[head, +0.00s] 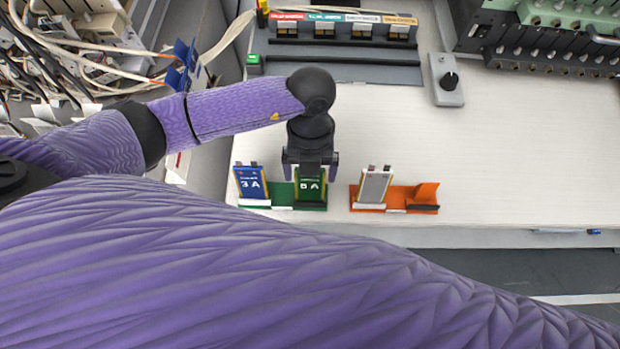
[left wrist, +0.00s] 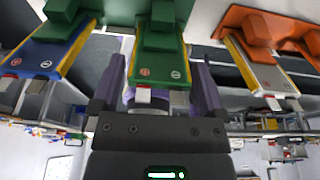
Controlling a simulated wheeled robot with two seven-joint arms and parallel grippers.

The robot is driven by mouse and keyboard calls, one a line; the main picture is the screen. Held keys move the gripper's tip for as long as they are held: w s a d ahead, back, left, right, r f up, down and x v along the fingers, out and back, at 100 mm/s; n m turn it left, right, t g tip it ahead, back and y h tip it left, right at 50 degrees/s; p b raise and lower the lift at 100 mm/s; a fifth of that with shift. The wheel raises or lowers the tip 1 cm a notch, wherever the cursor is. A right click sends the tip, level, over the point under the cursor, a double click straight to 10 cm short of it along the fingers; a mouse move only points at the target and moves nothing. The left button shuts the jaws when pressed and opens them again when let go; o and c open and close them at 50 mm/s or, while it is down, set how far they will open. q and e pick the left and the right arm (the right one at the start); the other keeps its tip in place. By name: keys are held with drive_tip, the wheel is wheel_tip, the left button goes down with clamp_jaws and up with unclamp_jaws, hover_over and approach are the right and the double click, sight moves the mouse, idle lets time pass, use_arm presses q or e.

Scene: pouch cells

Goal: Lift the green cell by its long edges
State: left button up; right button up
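The green cell (head: 310,187) stands in the right part of a green holder (head: 283,188), with its long yellow-edged sides running away from the holder. In the left wrist view the green cell (left wrist: 162,63) lies between my left fingers. My left gripper (head: 310,172) is over the cell's tabbed end, one finger beside each long edge. In the left wrist view the left gripper (left wrist: 158,72) is open, with narrow gaps seeming to show between fingers and cell. The gripper body hides part of the cell in the head view. My right gripper is not in view.
A blue cell (head: 251,183) stands in the same holder, left of the green one. A grey cell (head: 374,186) stands in an orange holder (head: 423,197) to the right. A rack with coloured labels (head: 345,30) and a knob box (head: 446,80) are farther back. The white table right is clear.

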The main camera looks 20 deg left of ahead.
use_arm(q)
drive_tip(key=c, duration=0.6)
drive_tip(key=shift+o, duration=0.2)
drive_tip(key=p+v, duration=0.5)
drive_tip(key=v, duration=0.2)
